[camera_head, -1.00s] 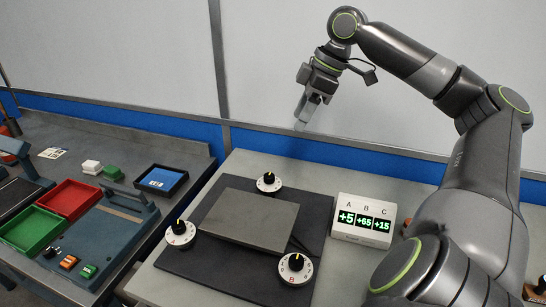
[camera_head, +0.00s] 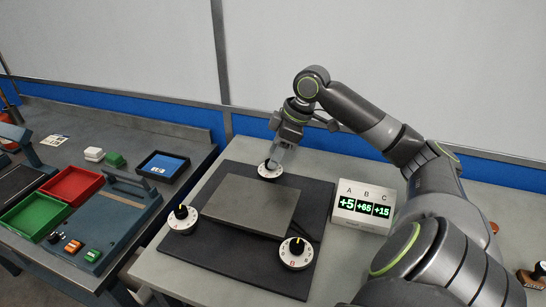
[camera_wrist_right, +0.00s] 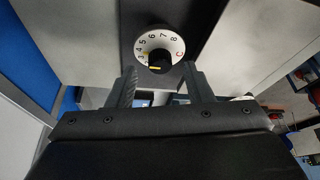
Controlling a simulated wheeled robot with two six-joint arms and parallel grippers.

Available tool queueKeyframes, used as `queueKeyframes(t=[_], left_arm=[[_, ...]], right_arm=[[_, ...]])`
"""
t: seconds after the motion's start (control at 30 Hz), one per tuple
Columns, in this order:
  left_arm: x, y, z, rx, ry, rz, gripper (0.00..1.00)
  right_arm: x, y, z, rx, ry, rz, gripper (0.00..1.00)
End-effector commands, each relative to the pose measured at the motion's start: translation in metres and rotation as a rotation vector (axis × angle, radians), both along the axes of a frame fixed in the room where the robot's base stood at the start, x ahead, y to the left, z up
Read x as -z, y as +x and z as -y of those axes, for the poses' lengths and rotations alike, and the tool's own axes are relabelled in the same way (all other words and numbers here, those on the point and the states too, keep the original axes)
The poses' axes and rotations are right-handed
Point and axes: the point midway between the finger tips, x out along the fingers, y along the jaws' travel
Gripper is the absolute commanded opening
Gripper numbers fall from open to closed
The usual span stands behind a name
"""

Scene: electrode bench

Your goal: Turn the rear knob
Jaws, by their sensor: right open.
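The rear knob (camera_head: 268,173) has a white numbered dial and a dark grip, and sits at the back of the dark mat (camera_head: 300,270). In the right wrist view the dial (camera_wrist_right: 173,42) shows its numbers, a letter C and a yellow pointer on the black grip. My right gripper (camera_head: 273,161) is right above this knob, and its fingers partly hide the grip in the head view. In the wrist view the two fingers (camera_wrist_right: 160,78) are apart with nothing between them; whether they touch the knob I cannot tell. My left gripper is not in view.
Two other knobs stand at the left (camera_head: 182,219) and front right (camera_head: 295,253) of a grey plate (camera_head: 250,205). A display (camera_head: 363,208) reads +5, +65, +15. A side bench holds red (camera_head: 72,186) and green (camera_head: 33,216) trays.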

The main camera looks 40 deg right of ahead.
Motion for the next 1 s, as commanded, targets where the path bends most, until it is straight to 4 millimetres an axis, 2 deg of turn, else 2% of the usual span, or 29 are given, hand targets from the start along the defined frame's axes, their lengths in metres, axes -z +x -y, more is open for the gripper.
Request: queueKeyframes(t=[0.2,0.53,0.87,1.0], left_arm=[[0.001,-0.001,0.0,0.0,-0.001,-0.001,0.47],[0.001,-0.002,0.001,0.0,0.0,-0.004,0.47],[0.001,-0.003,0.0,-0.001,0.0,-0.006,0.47],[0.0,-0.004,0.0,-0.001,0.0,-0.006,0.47]], right_arm=[[0.016,0.005,-0.005,0.0,0.001,-0.001,0.47],[0.018,0.005,-0.005,0.0,0.0,0.0,0.47],[0.018,0.005,-0.005,0.0,0.0,0.0,0.03],[0.017,0.005,-0.005,0.004,0.0,0.0,0.02]])
